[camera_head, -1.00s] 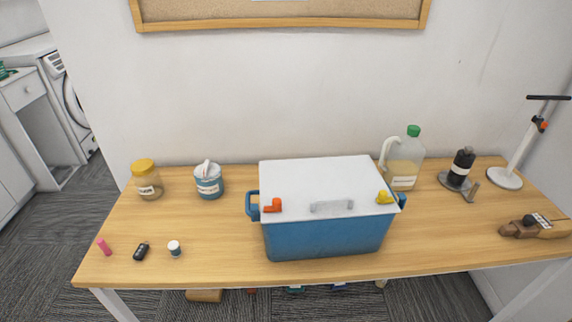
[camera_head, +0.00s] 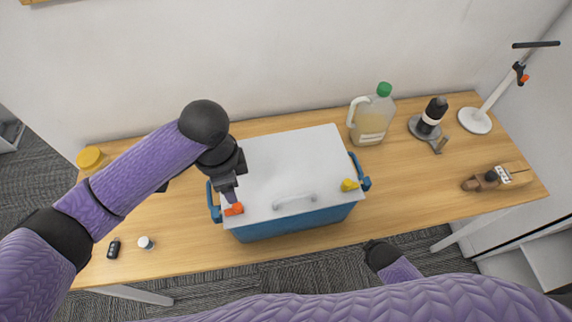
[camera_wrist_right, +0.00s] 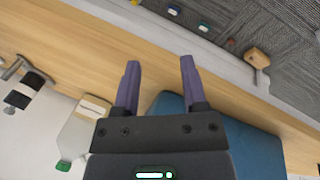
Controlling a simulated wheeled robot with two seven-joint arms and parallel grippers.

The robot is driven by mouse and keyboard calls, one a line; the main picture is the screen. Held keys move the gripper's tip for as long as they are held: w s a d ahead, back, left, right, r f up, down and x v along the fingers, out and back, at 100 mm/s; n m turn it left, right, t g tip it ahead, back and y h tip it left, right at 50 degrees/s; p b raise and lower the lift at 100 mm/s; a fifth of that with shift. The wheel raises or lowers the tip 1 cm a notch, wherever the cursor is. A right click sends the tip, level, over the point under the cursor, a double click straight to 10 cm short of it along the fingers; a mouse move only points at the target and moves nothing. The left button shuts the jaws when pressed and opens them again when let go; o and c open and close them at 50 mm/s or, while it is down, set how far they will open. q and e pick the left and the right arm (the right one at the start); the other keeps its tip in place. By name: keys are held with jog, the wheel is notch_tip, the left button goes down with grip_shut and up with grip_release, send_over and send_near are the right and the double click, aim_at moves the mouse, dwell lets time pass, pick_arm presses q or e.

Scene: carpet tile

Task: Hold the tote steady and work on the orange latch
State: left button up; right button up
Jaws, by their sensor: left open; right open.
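The blue tote (camera_head: 300,219) stands on the table with its white lid (camera_head: 290,165) on. The orange latch (camera_head: 234,209) is at the lid's front left corner and the yellow latch (camera_head: 349,185) at its front right. My left gripper (camera_head: 231,196) points down right over the orange latch; its fingers partly hide it, and I cannot tell whether they touch. It is open. My right gripper (camera_wrist_right: 158,85) is open and empty in the right wrist view, with the tote's blue side (camera_wrist_right: 240,145) below right of its fingers. In the head view my right arm is low, in front of the table.
A green-capped jug (camera_head: 371,117) stands behind the tote's right end. A black bottle in a holder (camera_head: 431,119), a white stand (camera_head: 475,120) and a wooden plane-like tool (camera_head: 488,180) are further right. A small white jar (camera_head: 146,243) and black fob (camera_head: 114,249) lie front left.

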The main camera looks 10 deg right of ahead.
jog(key=w+d+r+n+t+h, duration=0.2)
jog(key=w+d+r+n+h, duration=0.15)
jog(key=w+r, duration=1.2)
jog(key=a+r+n+y, duration=0.1)
jog(key=a, duration=0.2)
jog(key=w+a+r+n+y, duration=0.1)
jog(key=a+r, duration=0.1)
jog(key=a, duration=0.2)
jog(key=w+a+r+n+y, duration=0.1)
jog(key=a+r, duration=0.1)
jog(key=a, duration=0.1)
jog(key=shift+a+r+g+y, duration=0.1)
jog(key=shift+a+g+y, duration=0.25)
jog(key=shift+a+g, duration=0.05)
jog(key=s+a+r+n+g+y, duration=0.1)
jog(key=a+n, duration=0.1)
jog(key=a, duration=0.4)
notch_tip(320, 180, up, 3)
jog(key=n+g+y, duration=0.1)
jog(key=n+g, duration=0.2)
jog(key=n, duration=0.1)
send_over(295, 196)
jog(key=shift+d+f, duration=0.1)
jog(key=shift+f, duration=0.05)
jog(key=shift+n, duration=0.25)
notch_tip(295, 196, down, 9)
jog(key=shift+s+f, duration=0.1)
jog(key=shift+f, duration=0.25)
